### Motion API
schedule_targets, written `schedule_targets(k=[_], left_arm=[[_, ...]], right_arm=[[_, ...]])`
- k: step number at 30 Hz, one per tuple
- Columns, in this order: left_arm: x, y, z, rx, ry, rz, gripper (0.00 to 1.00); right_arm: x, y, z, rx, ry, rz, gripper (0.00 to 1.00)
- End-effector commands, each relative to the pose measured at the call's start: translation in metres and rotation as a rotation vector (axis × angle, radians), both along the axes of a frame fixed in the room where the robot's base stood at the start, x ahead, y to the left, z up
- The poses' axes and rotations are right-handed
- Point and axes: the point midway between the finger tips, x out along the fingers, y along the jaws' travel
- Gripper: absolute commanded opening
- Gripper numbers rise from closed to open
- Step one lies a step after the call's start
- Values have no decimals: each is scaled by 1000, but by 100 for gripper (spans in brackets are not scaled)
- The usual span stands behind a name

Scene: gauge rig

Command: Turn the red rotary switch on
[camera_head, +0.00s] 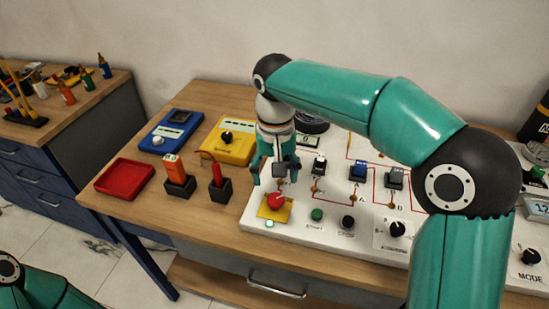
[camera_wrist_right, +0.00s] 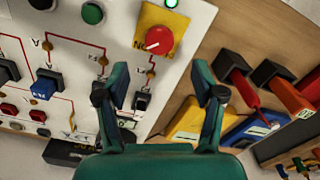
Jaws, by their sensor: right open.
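The red rotary switch (camera_head: 277,200) sits on a yellow plate (camera_head: 268,213) at the left front of the white panel (camera_head: 300,236). In the right wrist view, the red knob (camera_wrist_right: 160,40) has a white pointer mark, and the yellow plate (camera_wrist_right: 152,18) carries partly readable lettering. My right gripper (camera_head: 273,178) is above and just behind the switch in the head view. Its two fingers (camera_wrist_right: 160,82) are spread and empty, with the knob ahead of the gap and apart from them. My left gripper is out of view; only part of my left arm shows at the lower left.
A green lamp (camera_wrist_right: 171,3) glows beside the yellow plate. The panel also holds a green button (camera_head: 317,214), a black knob (camera_head: 348,221) and blue and black switches. A red tray (camera_head: 124,178), holders with tools and a yellow meter (camera_head: 236,148) stand to the left.

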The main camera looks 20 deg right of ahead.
Motion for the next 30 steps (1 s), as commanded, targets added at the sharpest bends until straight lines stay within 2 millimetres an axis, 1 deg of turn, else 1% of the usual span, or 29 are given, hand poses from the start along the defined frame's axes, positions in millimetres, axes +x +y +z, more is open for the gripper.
schedule_targets(k=[1, 3, 6, 9, 13, 25, 28, 30], left_arm=[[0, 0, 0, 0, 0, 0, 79], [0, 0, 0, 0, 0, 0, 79], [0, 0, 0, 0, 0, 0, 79], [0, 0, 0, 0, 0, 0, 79], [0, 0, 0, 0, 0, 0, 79], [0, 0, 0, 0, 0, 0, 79], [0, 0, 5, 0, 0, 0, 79], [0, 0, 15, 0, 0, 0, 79]], right_arm=[[1, 0, 11, 2, -5, 0, 68], [1, 0, 23, 2, -4, 0, 68], [1, 0, 36, 2, -2, 1, 68], [1, 0, 44, 2, -1, 0, 68], [0, 0, 48, 1, 0, 0, 68], [0, 0, 48, 1, 0, 0, 68], [0, 0, 53, 1, 0, 0, 68], [0, 0, 63, 1, -1, -1, 68]])
